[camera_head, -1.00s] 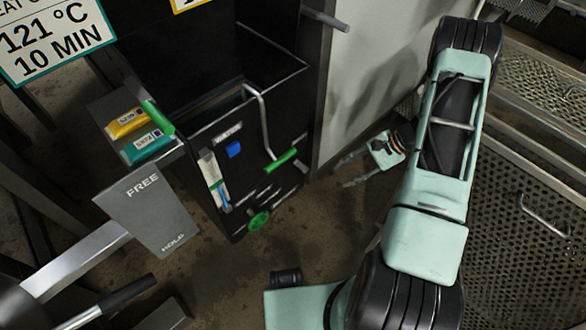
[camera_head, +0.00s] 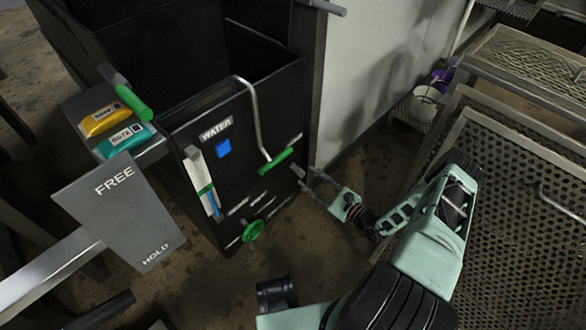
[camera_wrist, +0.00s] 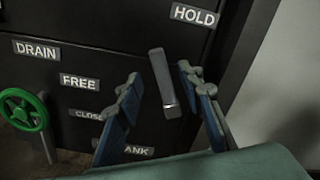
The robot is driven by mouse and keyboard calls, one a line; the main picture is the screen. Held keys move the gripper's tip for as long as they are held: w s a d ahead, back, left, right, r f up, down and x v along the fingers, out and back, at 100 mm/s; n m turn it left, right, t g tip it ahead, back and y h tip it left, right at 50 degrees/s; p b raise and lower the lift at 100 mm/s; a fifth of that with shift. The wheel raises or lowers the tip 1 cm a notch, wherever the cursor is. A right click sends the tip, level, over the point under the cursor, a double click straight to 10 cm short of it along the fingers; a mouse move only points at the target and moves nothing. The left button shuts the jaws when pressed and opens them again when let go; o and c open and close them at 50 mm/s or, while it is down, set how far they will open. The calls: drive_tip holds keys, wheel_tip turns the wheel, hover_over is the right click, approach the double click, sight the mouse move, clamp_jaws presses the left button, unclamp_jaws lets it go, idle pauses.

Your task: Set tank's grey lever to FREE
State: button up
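The tank (camera_head: 262,192) is a black box with a WATER label. Its short grey lever (camera_wrist: 162,82) stands out from the front face in the wrist view, below and left of the HOLD label (camera_wrist: 194,15) and right of the FREE label (camera_wrist: 80,82). The lever (camera_head: 298,170) is small at the tank's right front edge in the head view. My gripper (camera_wrist: 158,76) is open, one finger on each side of the lever, with gaps visible on both sides. In the head view my gripper (camera_head: 310,184) is close to the tank's front right. Contact cannot be told.
A green handwheel (camera_head: 253,231) and a green-gripped bent handle (camera_head: 276,161) are on the tank front. A separate grey FREE/HOLD plate (camera_head: 125,215) stands at left. Perforated metal baskets (camera_head: 510,185) are at right. A pale wall (camera_head: 365,75) is behind my gripper.

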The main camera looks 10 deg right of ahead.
sight(295, 168)
drive_tip(key=b+x, duration=0.2)
drive_tip(key=x, duration=0.6)
drive_tip(key=shift+a, duration=0.1)
clamp_jaws()
